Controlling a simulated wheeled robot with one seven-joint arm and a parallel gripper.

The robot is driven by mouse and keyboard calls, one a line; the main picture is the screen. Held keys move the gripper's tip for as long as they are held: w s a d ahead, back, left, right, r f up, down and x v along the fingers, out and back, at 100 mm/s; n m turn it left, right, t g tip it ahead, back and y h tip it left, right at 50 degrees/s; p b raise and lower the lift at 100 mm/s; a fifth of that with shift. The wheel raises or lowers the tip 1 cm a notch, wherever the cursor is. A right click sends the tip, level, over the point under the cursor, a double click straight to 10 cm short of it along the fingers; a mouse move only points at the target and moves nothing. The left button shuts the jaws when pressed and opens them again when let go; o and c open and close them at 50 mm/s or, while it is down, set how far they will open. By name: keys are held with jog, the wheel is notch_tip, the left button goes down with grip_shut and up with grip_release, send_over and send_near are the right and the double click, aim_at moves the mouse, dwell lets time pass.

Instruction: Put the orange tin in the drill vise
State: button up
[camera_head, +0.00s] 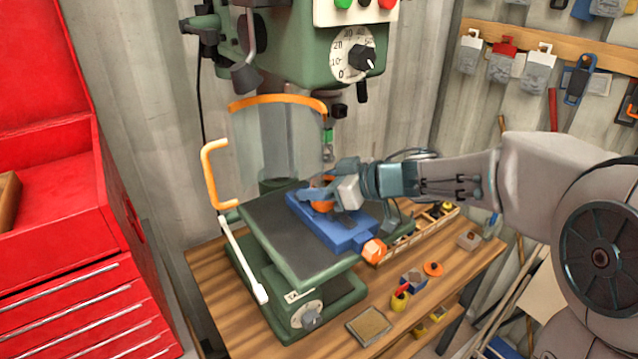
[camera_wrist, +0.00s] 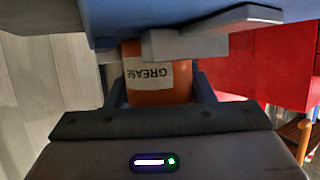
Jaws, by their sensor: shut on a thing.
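The orange tin (camera_wrist: 150,92) has a white label reading GREASE, upside down in the wrist view. My gripper (camera_wrist: 160,85) is shut on it, with a finger on each side. In the head view, my gripper (camera_head: 320,193) is over the blue drill vise (camera_head: 345,236), and a little of the orange tin (camera_head: 322,207) shows below the fingers. In the wrist view, blue and grey parts that look like the vise (camera_wrist: 190,18) cover the tin's far end. I cannot tell whether the tin touches the vise floor or jaws.
The vise lies on the dark drill table (camera_head: 262,222), below the green drill head (camera_head: 290,45) and clear guard (camera_head: 275,140). An orange knob (camera_head: 374,250) is at the vise's front. Small items and a tray (camera_head: 369,326) are on the wooden bench (camera_head: 215,290). A red cabinet (camera_head: 70,290) stands left.

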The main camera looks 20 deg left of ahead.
jog(key=o, duration=1.1)
jog(key=shift+r, duration=0.1)
